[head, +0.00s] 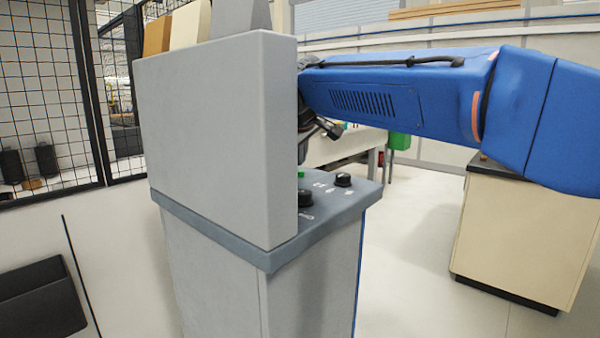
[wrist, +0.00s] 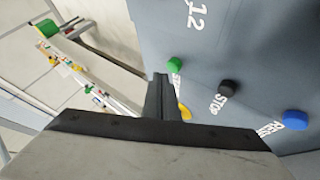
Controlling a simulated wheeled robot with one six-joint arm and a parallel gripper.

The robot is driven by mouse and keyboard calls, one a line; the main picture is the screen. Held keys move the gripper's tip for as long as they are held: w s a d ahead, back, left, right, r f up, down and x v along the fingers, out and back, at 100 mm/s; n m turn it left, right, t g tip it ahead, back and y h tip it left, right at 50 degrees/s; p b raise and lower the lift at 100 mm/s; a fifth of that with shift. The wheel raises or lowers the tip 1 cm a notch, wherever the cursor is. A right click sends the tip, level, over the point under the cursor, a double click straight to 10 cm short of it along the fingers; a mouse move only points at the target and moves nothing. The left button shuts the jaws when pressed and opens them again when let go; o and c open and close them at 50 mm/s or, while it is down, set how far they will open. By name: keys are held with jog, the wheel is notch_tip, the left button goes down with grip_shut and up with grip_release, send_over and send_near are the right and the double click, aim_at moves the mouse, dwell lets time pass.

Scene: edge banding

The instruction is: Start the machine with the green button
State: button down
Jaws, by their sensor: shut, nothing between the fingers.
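The green button (wrist: 174,62) is on the grey panel (wrist: 225,35) in the wrist view, with a partly covered white label beside it. My gripper (wrist: 162,80) is shut and empty; its tips appear just left of and below the green button. I cannot tell whether they touch it. In the head view a sliver of the green button (head: 300,174) shows beside the machine's grey upright housing (head: 215,140). That housing hides most of my gripper there.
A black STOP button (wrist: 228,87) and a blue RESET button (wrist: 295,120) line up beside the green one. A yellow piece (wrist: 184,110) is partly hidden behind my finger. Black knobs (head: 343,180) stand on the panel. A beige cabinet (head: 520,235) stands at the right.

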jog(key=shift+f, duration=0.1)
dwell(0.6)
jog(key=shift+f, duration=0.3)
